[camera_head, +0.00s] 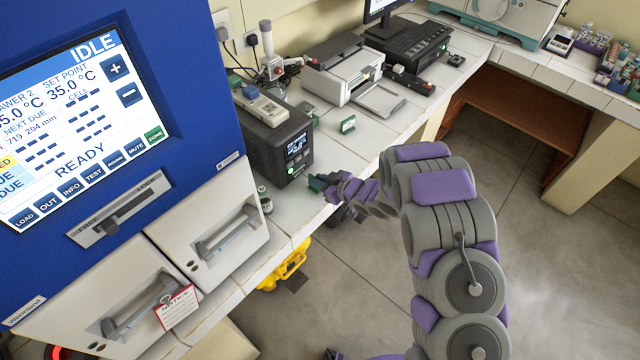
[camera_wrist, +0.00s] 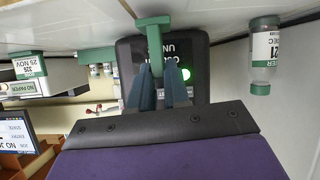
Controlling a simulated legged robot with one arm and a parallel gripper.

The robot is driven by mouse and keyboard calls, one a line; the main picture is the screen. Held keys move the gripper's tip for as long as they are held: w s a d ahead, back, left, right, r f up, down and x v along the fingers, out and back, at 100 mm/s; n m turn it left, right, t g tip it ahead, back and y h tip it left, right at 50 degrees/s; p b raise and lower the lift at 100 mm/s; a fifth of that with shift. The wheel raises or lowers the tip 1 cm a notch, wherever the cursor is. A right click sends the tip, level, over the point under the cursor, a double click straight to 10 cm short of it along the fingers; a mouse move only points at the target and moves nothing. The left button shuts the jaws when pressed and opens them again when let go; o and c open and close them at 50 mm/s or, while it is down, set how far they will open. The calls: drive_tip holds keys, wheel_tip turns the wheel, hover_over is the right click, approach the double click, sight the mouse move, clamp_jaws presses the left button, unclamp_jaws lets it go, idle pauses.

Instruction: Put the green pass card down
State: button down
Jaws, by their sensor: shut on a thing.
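My gripper (camera_head: 326,187) is at the front edge of the white tiled counter, in front of the black device. In the wrist view its two dark fingers (camera_wrist: 160,78) are close together around a green piece (camera_wrist: 153,40), which looks like the green pass card. The green piece shows at the fingertips in the head view too (camera_head: 316,183). It looks level with the counter top; I cannot tell whether it touches the surface. The fingers hide part of it. Behind it is the black device (camera_head: 278,150) with a lit screen and a green light, also in the wrist view (camera_wrist: 198,62).
A small green-capped vial (camera_wrist: 264,55) stands beside the device. A green-and-white labelled block (camera_head: 348,124) stands on the counter (camera_head: 372,146) behind. A white printer (camera_head: 343,75) is farther back. The blue incubator (camera_head: 190,100) with white drawers fills the left.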

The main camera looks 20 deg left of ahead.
drive_tip(key=shift+f, duration=0.5)
drive_tip(key=shift+d+r, duration=0.1)
drive_tip(key=shift+r, duration=0.05)
drive_tip(key=c, duration=1.1)
unclamp_jaws()
drive_tip(key=p+v, duration=0.1)
drive_tip(key=v, duration=1.1)
